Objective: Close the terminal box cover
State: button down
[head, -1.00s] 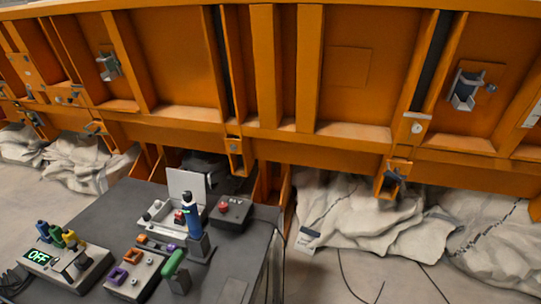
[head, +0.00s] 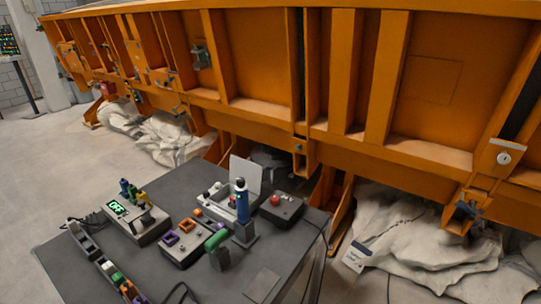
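The terminal box (head: 222,205) is a light grey open box on the dark table, towards its back edge. Its pale cover (head: 245,173) stands raised at the back of the box, tilted up. Small parts show inside the box, too small to tell apart. A blue-handled tool in a stand (head: 242,205) is in front of the box's right side and hides part of it. My gripper is not in view.
On the dark table (head: 262,284) stand a box with a red button (head: 281,207), a block with coloured square rings (head: 182,243), a green-handled tool (head: 216,240) and a unit with a lit green display (head: 133,220). The orange sandbed wall (head: 430,80) rises behind, with pale sacks (head: 420,240) below.

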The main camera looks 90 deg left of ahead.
aim_at(252, 172)
jog(key=z, duration=0.1)
jog(key=i, duration=0.15)
jog(key=u, duration=2.75)
jog(key=i, duration=1.65)
jog(key=z, duration=0.25)
jog(key=k, duration=0.8)
jog(key=u, duration=0.25)
